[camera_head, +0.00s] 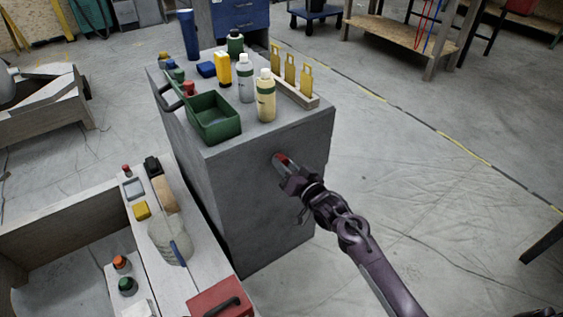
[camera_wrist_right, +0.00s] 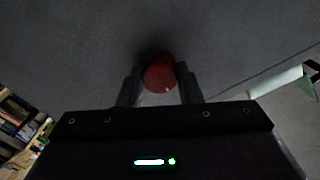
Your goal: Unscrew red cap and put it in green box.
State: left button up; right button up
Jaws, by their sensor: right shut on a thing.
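My right gripper (camera_head: 282,160) reaches in from the lower right to the front face of a grey cabinet (camera_head: 270,195). It is shut on a red cap (camera_wrist_right: 159,75), which shows as a round red shape between the two fingers in the right wrist view. A grey surface lies right behind the cap; I cannot tell whether the cap still touches it. The open green box (camera_head: 226,133) stands on the cabinet top, up and left of the gripper, and looks empty. My left gripper is not in view.
Several bottles, including a cream one (camera_head: 265,100), and a rack with yellow tags (camera_head: 290,88) stand beside the green box. A white bench (camera_head: 170,275) with small items and a red toolbox (camera_head: 216,302) is at lower left.

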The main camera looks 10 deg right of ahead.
jog(key=n, duration=1.9)
jog(key=shift+n, duration=0.3)
jog(key=o, duration=1.1)
jog(key=shift+c, duration=0.9)
